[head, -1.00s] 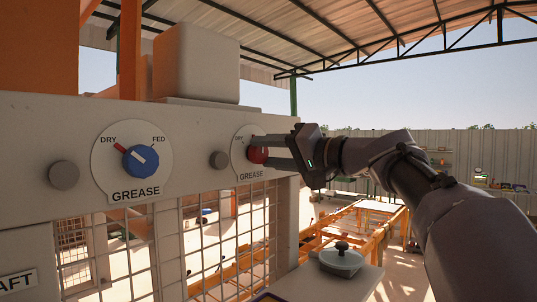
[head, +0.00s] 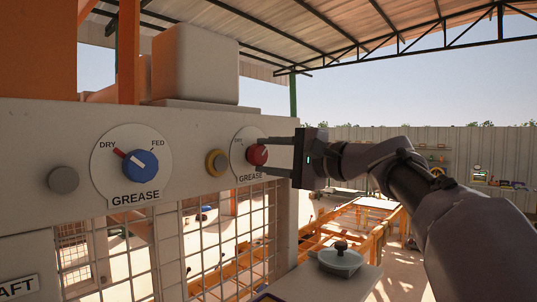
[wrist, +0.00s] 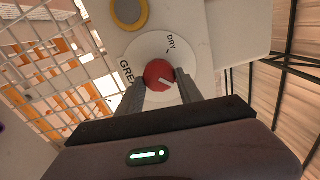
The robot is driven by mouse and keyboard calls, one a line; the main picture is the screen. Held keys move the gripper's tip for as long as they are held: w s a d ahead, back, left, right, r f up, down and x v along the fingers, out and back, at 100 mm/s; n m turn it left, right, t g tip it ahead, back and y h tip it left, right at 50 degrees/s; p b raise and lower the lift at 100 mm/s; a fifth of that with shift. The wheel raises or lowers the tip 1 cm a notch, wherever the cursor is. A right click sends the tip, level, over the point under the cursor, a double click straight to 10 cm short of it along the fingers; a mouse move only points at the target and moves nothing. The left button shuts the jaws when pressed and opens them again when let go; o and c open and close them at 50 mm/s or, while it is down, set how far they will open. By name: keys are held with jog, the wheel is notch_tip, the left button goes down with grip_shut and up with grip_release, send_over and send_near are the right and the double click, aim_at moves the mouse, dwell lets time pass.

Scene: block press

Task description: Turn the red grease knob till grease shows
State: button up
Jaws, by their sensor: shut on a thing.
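The red grease knob (head: 257,155) is on a white dial marked DRY and GREASE, at the right end of the grey panel. My gripper (head: 265,156) is shut on it, one finger on each side; the wrist view shows the fingers at both sides of the red knob (wrist: 159,73). The knob's white mark points up and right in the head view. Left of this dial, a round grey fitting (head: 217,163) has a yellow ring around it; the ring also shows in the wrist view (wrist: 129,12). The dial's right part is hidden by my gripper.
Below the panel is a wire mesh (head: 225,235). A lidded pot (head: 340,260) stands on a ledge under my arm.

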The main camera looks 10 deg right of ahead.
jog(key=shift+m, duration=0.3)
dwell(0.4)
jog(key=o, duration=1.3)
jog(key=shift+o, duration=0.2)
jog(key=b+v, duration=0.3)
jog(key=v, duration=1.4)
jog(key=shift+s+b, duration=0.2)
jog(key=shift+b, duration=0.2)
jog(key=shift+d, duration=0.1)
